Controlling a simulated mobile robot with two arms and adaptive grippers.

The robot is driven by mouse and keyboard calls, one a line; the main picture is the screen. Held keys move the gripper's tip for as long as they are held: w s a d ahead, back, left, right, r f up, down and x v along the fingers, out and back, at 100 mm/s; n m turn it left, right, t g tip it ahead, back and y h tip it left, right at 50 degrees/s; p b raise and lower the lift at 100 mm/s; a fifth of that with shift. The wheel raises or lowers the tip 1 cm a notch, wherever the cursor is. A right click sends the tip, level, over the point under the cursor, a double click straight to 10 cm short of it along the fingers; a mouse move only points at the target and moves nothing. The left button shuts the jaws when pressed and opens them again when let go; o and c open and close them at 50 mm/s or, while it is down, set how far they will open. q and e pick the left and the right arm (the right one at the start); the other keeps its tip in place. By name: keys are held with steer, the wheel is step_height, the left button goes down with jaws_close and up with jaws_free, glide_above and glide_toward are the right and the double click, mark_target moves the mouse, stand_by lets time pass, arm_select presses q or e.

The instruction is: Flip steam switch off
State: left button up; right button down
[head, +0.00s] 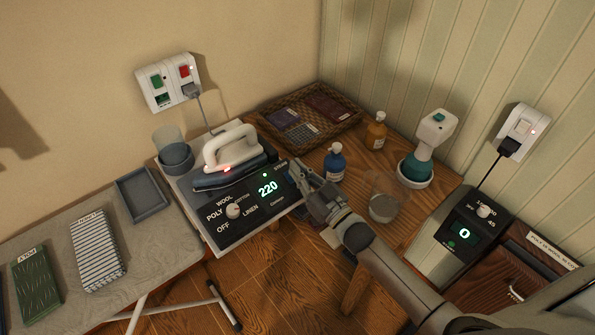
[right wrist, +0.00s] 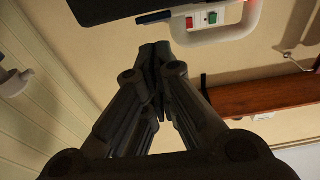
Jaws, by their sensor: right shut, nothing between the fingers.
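The steam station (head: 233,238) stands at the right end of the ironing board, its dark front panel carrying a white dial (head: 233,210), a display reading 220 and a small lit green light. The steam label is at the panel's upper right; the switch itself is hidden or too small to make out. My right gripper (head: 296,168) is shut and empty, its fingertips at the panel's right edge beside that label. I cannot tell whether they touch. In the right wrist view the shut fingertips (right wrist: 155,52) are just below the dark panel edge (right wrist: 125,8). My left gripper is out of view.
An iron (head: 232,150) rests on the station. A blue bottle (head: 334,163), glass beaker (head: 382,205), amber bottle (head: 376,132) and sprayer (head: 430,145) stand on the wooden table close to my right arm. A wall outlet (head: 168,82) has green and red switches.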

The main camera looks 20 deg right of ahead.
steer(key=shift+w+a+f, duration=0.1)
steer(key=shift+w+f, duration=0.1)
steer(key=shift+f, duration=0.35)
